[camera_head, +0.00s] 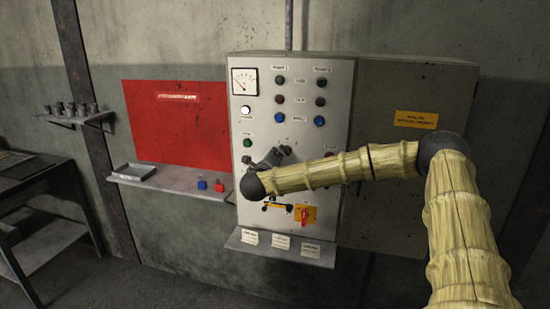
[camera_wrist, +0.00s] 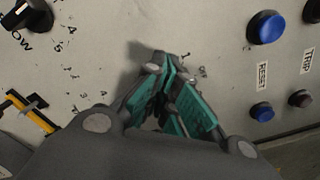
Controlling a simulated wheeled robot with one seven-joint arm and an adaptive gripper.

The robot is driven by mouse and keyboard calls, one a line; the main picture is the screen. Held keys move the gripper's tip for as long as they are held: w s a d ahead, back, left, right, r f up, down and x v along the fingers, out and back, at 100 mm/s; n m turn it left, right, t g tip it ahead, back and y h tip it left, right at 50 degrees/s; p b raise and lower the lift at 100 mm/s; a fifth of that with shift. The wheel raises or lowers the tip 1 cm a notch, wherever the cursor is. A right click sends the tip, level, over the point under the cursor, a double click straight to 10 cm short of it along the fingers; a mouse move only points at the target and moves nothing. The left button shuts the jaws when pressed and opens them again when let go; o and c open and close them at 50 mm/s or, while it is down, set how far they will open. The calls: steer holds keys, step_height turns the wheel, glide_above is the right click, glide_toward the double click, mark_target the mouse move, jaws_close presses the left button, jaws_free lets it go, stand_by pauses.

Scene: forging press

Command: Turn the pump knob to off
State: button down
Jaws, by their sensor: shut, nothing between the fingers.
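The grey control panel (camera_head: 262,134) stands on the wall ahead. My gripper (camera_head: 284,151) is dark and in front of the panel's middle, partly hidden by my forearm. In the wrist view my gripper (camera_wrist: 166,78) is shut, its teal-padded fingers close together with nothing between them, pointing at the panel face. Small printed marks show on both sides of the fingertips; any knob behind them is hidden. A black knob with a white pointer line (camera_wrist: 28,17) is at the top left, apart from the fingers. I cannot tell which knob is the pump knob; its label is not readable.
Blue buttons (camera_wrist: 266,27) and a dark button (camera_wrist: 301,98) lie right of my gripper. A yellow-and-black handle (camera_wrist: 27,112) is at left. A red switch on a yellow plate (camera_head: 304,214) sits low on the panel, above a shelf with white cards (camera_head: 281,241).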

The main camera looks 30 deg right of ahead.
steer(key=shift+s+d+r, duration=0.2)
steer(key=shift+d+r, duration=0.05)
steer(key=shift+r, duration=0.2)
stand_by(0.6)
